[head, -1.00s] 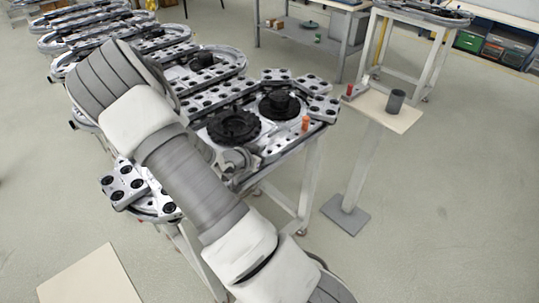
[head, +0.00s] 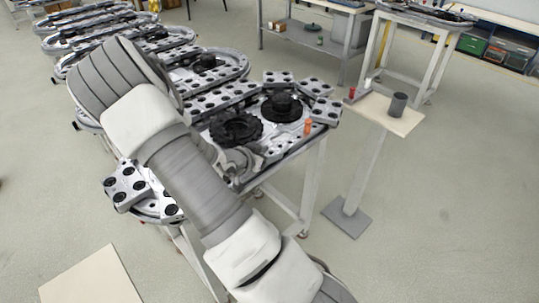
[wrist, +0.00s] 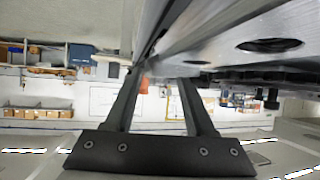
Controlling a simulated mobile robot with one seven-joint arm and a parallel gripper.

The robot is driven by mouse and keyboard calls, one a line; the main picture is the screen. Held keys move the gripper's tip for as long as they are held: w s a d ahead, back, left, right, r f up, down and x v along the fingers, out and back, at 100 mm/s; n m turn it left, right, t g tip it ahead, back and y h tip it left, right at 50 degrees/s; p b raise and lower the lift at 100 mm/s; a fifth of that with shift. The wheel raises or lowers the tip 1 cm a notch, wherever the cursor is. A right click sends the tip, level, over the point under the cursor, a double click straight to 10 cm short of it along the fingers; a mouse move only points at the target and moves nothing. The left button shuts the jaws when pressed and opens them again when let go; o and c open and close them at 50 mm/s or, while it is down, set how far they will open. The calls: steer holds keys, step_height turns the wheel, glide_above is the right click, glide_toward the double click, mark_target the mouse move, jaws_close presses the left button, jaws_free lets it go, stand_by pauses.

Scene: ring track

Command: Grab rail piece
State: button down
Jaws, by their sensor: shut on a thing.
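My gripper (wrist: 160,78) shows in the wrist view, its two dark fingers reaching up to the underside of a large metal piece in the picture. It is shut on this rail piece (wrist: 225,45), a pale metal bar with a round hole, very close to the camera. The exact contact is hard to see. In the head view my arm hides the fingers. A perforated metal rail piece (head: 274,150) lies at the table's front edge, just right of my wrist. Other perforated rail blocks (head: 322,110) sit at the table's right corner.
The table carries a black gear wheel (head: 236,129), a black round hub (head: 283,104) and an orange peg (head: 308,127). A perforated block (head: 128,186) sits left of my arm.

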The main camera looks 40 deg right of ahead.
step_height(320, 180, up, 4)
steer(key=shift+s+a+f+p, duration=0.1)
steer(key=shift+s+f+p, duration=0.05)
steer(key=shift+p, duration=0.15)
steer(key=s+a+r+p, duration=0.4)
steer(key=s+r+p, duration=0.2)
steer(key=s, duration=0.4)
steer(key=shift+r+p, duration=0.25)
steer(key=shift+p, duration=0.15)
steer(key=shift+s+a, duration=0.1)
steer(key=shift+s, duration=0.1)
